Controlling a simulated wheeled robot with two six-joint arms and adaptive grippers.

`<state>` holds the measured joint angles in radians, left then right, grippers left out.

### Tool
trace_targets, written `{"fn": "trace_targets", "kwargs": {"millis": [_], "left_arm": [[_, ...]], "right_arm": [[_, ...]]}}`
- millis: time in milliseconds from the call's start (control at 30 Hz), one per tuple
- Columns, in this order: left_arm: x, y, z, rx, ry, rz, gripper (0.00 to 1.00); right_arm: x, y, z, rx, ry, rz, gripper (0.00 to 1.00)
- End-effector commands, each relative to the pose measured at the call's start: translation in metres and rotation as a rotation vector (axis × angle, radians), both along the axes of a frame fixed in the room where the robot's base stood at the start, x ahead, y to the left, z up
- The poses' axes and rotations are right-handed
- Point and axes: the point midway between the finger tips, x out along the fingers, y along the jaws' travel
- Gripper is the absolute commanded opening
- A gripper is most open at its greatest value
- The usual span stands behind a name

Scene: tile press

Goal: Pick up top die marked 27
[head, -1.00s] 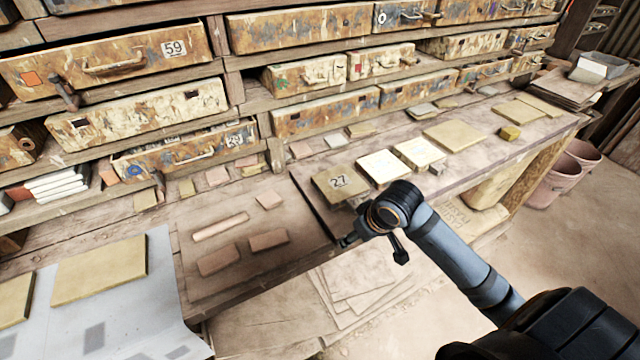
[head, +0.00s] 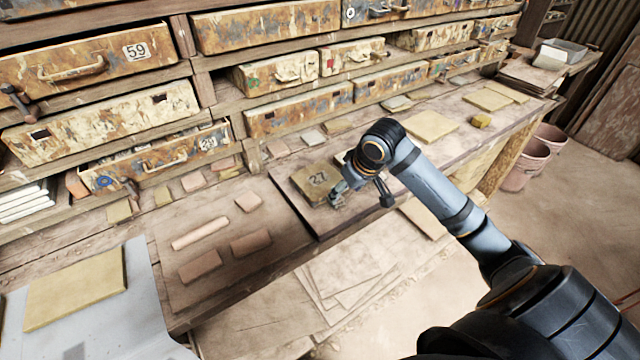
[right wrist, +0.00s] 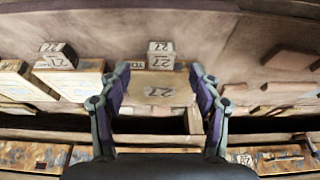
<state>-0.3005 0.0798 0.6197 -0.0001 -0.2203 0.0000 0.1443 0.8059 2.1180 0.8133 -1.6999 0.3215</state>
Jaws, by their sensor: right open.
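A flat tan die marked 27 (head: 318,180) lies on the bench near its front edge, and it also shows in the right wrist view (right wrist: 158,90). Whether another die lies under it is not clear. My right gripper (head: 340,194) is at the die's right front side in the head view. In the right wrist view my right gripper (right wrist: 158,74) is open, with its fingers on either side of the die's face and nothing visibly clamped. Contact cannot be told. My left gripper is out of view.
A small block marked 27 (right wrist: 160,54) stands beside the die; another (right wrist: 57,57) stands near pale tiles at left. Clay pieces (head: 200,233) lie left of the die. Drawers (head: 300,110) line the back.

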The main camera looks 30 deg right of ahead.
Motion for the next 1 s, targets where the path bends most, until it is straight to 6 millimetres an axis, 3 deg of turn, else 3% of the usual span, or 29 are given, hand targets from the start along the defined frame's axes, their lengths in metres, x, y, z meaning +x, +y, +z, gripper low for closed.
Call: {"fn": "trace_targets", "kwargs": {"millis": [233, 500, 767, 1000], "left_arm": [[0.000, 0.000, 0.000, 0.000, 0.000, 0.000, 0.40], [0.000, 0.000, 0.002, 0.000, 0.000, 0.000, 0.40], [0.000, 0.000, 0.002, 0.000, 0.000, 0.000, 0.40], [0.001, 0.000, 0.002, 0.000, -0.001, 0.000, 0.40]], "right_arm": [[0.004, 0.002, -0.011, 0.003, 0.001, -0.001, 0.64], [0.020, 0.004, -0.050, 0.002, 0.000, 0.001, 0.64], [0.021, 0.003, -0.053, -0.003, 0.000, 0.001, 0.64], [0.021, 0.003, -0.053, -0.001, 0.000, 0.001, 0.32]]}}
